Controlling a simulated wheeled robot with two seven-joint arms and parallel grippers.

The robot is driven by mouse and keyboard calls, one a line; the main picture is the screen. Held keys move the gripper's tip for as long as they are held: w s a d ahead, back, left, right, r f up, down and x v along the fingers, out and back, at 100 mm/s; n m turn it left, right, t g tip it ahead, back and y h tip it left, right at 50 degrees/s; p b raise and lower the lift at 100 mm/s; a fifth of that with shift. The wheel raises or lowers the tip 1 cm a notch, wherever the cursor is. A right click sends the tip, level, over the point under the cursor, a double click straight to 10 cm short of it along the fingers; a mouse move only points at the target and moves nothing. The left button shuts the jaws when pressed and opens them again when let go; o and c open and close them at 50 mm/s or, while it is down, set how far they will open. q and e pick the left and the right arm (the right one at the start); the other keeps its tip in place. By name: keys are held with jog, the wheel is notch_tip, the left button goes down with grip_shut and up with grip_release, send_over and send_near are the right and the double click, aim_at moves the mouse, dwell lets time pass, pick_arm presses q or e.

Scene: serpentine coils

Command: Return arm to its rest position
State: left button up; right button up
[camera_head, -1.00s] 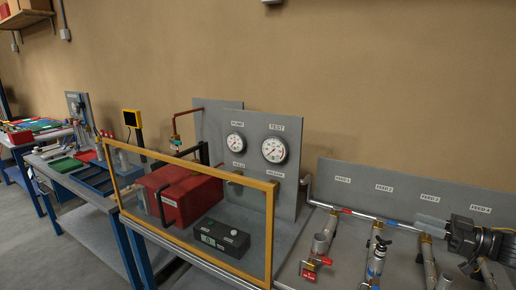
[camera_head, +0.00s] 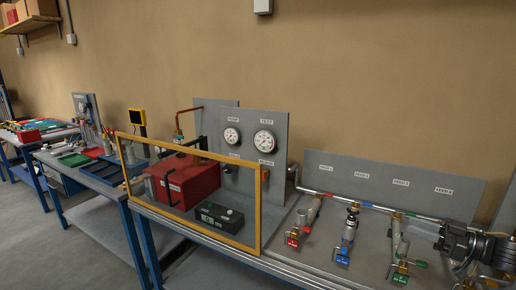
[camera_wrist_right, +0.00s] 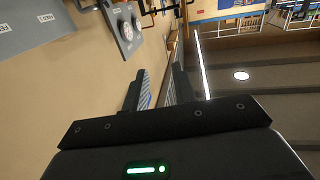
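My right gripper (camera_head: 432,236) shows at the right edge of the head view, dark and pointing left over the right end of the valve bench. In the right wrist view its two fingers (camera_wrist_right: 160,92) stand apart with a visible gap and nothing held between them. A green light bar glows on its housing. My left gripper is out of view.
The valve bench has a red-tagged valve (camera_head: 292,241), a blue-tagged valve (camera_head: 343,258) and a green-tagged valve (camera_head: 401,277), below a labelled back panel (camera_head: 340,182). A yellow frame (camera_head: 190,235) stands before a red box (camera_head: 185,182). Gauges (camera_head: 264,142) hang behind.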

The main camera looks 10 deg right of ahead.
jog(key=s+a+f+m+h, duration=0.2)
jog(key=a+f+h, duration=0.4)
jog(key=f, duration=0.6)
jog(key=s+a+f+m+h, duration=0.2)
jog(key=a+f+h, duration=0.1)
jog(key=a+f, duration=0.65)
jog(key=s+a+f+m+g+h, duration=0.1)
jog(key=s+a+f+g, duration=0.25)
jog(key=s, duration=0.45)
jog(key=s+a+f+m+g+h, duration=0.1)
jog(key=s+a+f+g, duration=0.15)
jog(key=s+a, duration=0.4)
jog(key=s+a+f+m+g+h, duration=0.1)
jog(key=s+a+f+g, duration=0.2)
jog(key=s, duration=0.6)
notch_tip(320, 180, down, 32)
jog(key=s+g+b, duration=0.2)
jog(key=b, duration=0.4)
pick_arm(q)
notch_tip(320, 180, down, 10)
jog(key=b, duration=0.4)
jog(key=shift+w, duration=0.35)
pick_arm(e)
jog(key=s+d+f, duration=0.2)
jog(key=s+f, duration=0.6)
jog(key=f, duration=0.1)
jog(key=s+d+f+n+g, duration=0.1)
jog(key=s+d+f, duration=0.1)
jog(key=s+f, duration=0.6)
jog(key=shift+f, duration=0.85)
